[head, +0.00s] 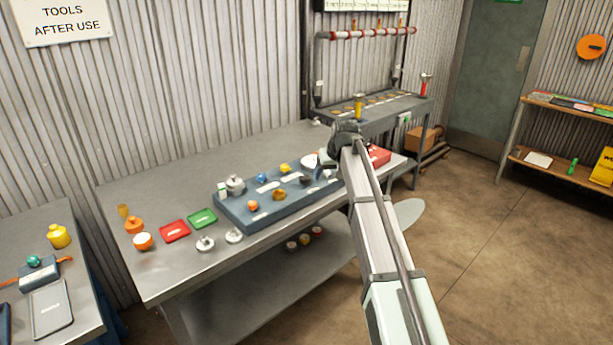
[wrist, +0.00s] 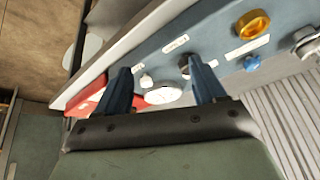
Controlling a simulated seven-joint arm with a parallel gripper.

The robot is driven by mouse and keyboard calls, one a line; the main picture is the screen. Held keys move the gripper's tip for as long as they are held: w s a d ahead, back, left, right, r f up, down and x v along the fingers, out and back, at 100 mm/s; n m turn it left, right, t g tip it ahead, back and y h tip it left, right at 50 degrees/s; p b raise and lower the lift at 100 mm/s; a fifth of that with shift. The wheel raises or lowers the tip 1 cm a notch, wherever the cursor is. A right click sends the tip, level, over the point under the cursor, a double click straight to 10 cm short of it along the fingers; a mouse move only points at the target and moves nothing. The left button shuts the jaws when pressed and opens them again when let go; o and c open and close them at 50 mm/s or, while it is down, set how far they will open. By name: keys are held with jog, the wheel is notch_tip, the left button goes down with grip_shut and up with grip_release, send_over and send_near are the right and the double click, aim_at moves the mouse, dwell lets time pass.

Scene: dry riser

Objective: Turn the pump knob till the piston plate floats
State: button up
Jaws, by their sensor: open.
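A blue panel (head: 262,220) with several knobs, fittings and white labels lies on the grey workbench. My gripper (head: 325,164) is over its right end. In the wrist view my gripper (wrist: 160,66) is open, its two blue fingers apart with nothing held. A white round dial (wrist: 163,93) and a small pale knob (wrist: 147,80) show between the fingers. A dark round part (wrist: 186,64) is partly hidden by the right finger. An amber knob (wrist: 253,25) and a blue knob (wrist: 252,63) lie further right. I cannot tell which is the pump knob or the piston plate; labels are unreadable.
A red box (head: 379,156) stands at the panel's right end. A red tray (head: 175,231), a green tray (head: 202,218) and small metal and orange parts lie left of the panel. A pipe rack (head: 365,33) stands behind.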

aim_at(306, 177)
jog(key=w+a+r+n, duration=0.3)
jog(key=w+r, duration=0.3)
jog(key=r, duration=0.2)
jog(key=a+f+n, duration=0.1)
jog(key=f, duration=0.3)
jog(key=w+a+f+n+g+y, duration=0.1)
jog(key=a+f+n, duration=0.1)
jog(key=f, duration=0.3)
jog(key=a+f+n, duration=0.1)
jog(key=f, duration=0.3)
jog(key=shift+w+a+f+g, duration=0.3)
jog(key=shift+w+a+g, duration=0.05)
jog(key=shift+g, duration=0.05)
jog(key=c, duration=1.1)
